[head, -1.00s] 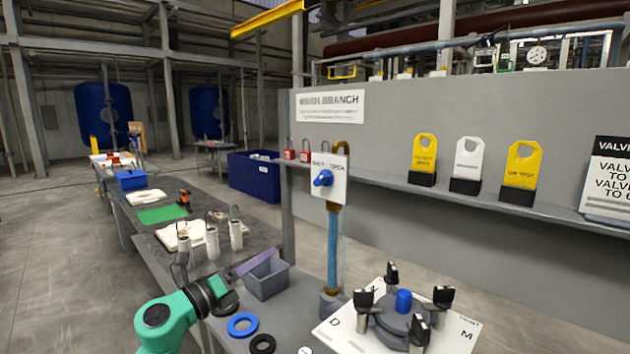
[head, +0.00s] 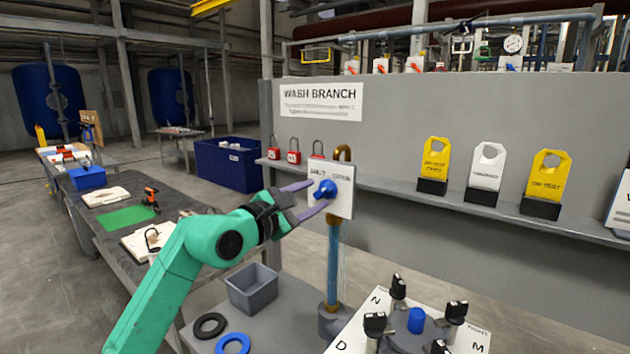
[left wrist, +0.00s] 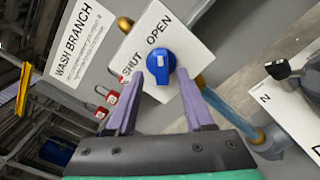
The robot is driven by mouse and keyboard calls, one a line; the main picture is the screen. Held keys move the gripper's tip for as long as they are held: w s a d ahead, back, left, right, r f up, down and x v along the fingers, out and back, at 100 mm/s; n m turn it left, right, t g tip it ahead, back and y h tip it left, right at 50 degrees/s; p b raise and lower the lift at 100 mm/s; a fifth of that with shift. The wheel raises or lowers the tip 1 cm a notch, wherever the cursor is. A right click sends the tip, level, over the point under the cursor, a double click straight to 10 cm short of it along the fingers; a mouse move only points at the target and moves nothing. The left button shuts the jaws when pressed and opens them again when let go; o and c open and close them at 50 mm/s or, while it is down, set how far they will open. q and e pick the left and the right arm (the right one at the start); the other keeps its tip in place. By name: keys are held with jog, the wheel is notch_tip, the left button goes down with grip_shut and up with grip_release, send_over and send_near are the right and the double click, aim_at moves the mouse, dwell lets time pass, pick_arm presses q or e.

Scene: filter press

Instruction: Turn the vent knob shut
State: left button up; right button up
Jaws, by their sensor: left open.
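The blue vent knob (head: 325,189) sits on a white plate (head: 343,178) marked SHUT and OPEN, on top of a blue pipe (head: 333,262). In the left wrist view the knob (left wrist: 161,66) shows its white pointer mark toward the lower edge of the plate. My left gripper (head: 308,199) is open in front of the knob. In the left wrist view its two purple fingers (left wrist: 159,84) stand on either side of the knob's lower part. I cannot tell whether they touch it. My right gripper is not in view.
A housing with several black clamp knobs and a blue cap (head: 416,320) stands at lower right. A grey bin (head: 252,290) and a blue ring (head: 232,344) lie below my left arm. Red padlocks (head: 293,157) and yellow tags (head: 434,160) line the shelf behind.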

pick_arm(q)
jog(key=shift+w+d+r, duration=0.15)
jog(key=shift+w+d, duration=0.2)
jog(key=shift+d, duration=0.4)
jog(key=shift+a, duration=0.15)
jog(key=shift+c, duration=1.2)
jog(key=shift+w, duration=0.1)
grip_shut()
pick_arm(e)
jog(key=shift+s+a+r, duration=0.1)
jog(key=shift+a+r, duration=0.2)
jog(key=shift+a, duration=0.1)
